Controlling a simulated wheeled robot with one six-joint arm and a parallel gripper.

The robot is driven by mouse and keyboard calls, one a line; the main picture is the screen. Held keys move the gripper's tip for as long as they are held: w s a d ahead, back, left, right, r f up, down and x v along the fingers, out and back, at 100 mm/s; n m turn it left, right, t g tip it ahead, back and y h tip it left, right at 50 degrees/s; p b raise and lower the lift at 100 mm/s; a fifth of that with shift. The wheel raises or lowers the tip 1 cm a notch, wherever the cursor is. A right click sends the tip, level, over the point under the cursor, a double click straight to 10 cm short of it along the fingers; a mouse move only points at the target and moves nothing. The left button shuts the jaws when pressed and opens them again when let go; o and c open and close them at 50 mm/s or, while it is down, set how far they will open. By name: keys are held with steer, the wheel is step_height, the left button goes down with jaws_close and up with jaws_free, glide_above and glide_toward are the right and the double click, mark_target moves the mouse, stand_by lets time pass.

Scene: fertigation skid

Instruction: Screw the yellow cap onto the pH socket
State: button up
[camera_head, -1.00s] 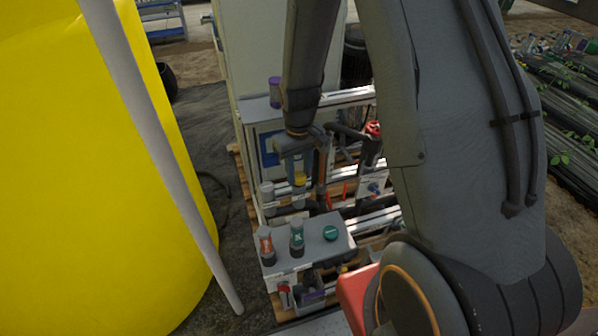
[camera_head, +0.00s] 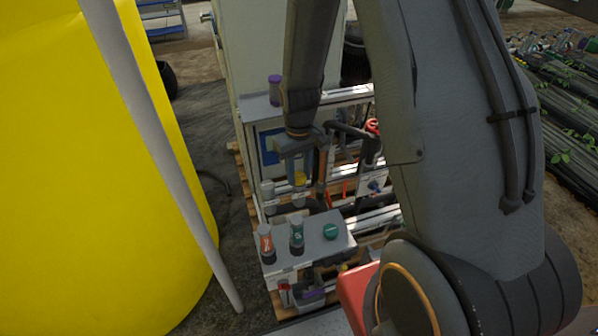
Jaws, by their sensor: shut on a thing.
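My gripper (camera_head: 301,170) points down over the skid and is shut on the yellow cap (camera_head: 300,178), which shows as a small yellow patch at the fingertips. A pale grey cylindrical fitting (camera_head: 298,200) stands directly below the cap. I cannot read a label on it, so I cannot tell if it is the pH socket. I also cannot tell whether the cap touches it. A similar pale fitting (camera_head: 268,190) stands just to the left. The fingers hide part of the cap.
A grey box (camera_head: 284,262) in front carries an orange-labelled bottle (camera_head: 266,243), a green-labelled bottle (camera_head: 297,236) and a green round cap (camera_head: 331,231). A purple-topped container (camera_head: 275,90) stands behind. A large yellow tank (camera_head: 90,200) fills the left. Pipes crowd the right.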

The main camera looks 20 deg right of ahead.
steer(key=o, duration=0.5)
steer(key=shift+c, duration=0.2)
steer(key=shift+o, duration=0.2)
steer(key=shift+f, duration=0.25)
steer(key=c, duration=0.6)
steer(key=shift+m+p, duration=0.5)
steer(key=shift+m, duration=1)
steer(key=shift+c, duration=0.2)
steer(key=shift+r+m+p, duration=0.1)
steer(key=shift+m+p, duration=0.3)
steer(key=shift+m, duration=1.1)
